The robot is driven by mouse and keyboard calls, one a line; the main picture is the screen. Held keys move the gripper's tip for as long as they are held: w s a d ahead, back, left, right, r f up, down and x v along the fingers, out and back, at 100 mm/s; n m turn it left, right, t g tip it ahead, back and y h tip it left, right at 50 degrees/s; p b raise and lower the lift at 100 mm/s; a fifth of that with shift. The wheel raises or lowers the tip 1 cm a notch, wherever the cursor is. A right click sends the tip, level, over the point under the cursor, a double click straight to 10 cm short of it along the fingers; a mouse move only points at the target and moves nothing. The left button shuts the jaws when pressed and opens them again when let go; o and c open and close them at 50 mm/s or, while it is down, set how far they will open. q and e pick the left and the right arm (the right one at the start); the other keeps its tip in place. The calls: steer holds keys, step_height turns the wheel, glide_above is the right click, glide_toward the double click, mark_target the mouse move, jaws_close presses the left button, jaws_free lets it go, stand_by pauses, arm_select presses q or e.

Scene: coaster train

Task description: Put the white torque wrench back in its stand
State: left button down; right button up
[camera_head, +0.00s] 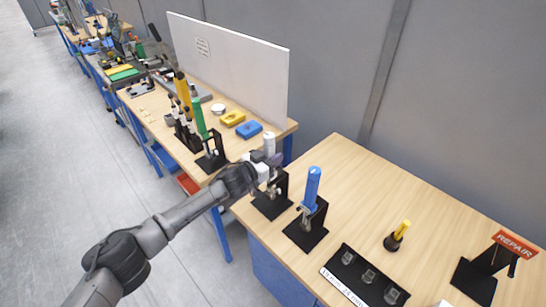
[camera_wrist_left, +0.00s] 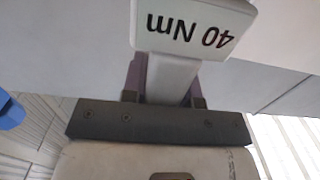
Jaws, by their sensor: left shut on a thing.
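The white torque wrench (camera_head: 268,143) is upright at the near table's left edge. My left gripper (camera_head: 268,160) is shut on it. In the left wrist view the wrench's white end (camera_wrist_left: 195,27) reads "40 Nm" upside down, and its shaft (camera_wrist_left: 170,78) lies between the fingers of the gripper (camera_wrist_left: 168,88). A black stand (camera_head: 272,204) is directly below the wrench. My gripper partly hides the wrench's lower part, so I cannot tell whether it rests in the stand. My right gripper is not in view.
A blue wrench (camera_head: 312,187) stands in its own stand just right. A green wrench (camera_head: 197,110) stands on the table to the left. A black socket holder (camera_head: 364,278), a yellow-handled tool (camera_head: 402,230) and a REPAIR sign (camera_head: 515,243) are further right. The near table's back is clear.

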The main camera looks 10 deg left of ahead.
arm_select(q)
steer(key=shift+f, duration=0.15)
stand_by(0.5)
steer(key=shift+f+b, duration=0.4)
steer(key=shift+f, duration=0.05)
stand_by(0.3)
steer(key=c, duration=0.9)
jaws_free()
steer(key=shift+f, duration=0.1)
steer(key=shift+o, duration=0.5)
steer(key=shift+f, duration=0.25)
steer(key=shift+s+a, duration=0.15)
steer(key=shift+s, duration=0.1)
steer(key=v, duration=1.3)
steer(key=shift+r+p, duration=0.25)
steer(key=shift+p, duration=0.2)
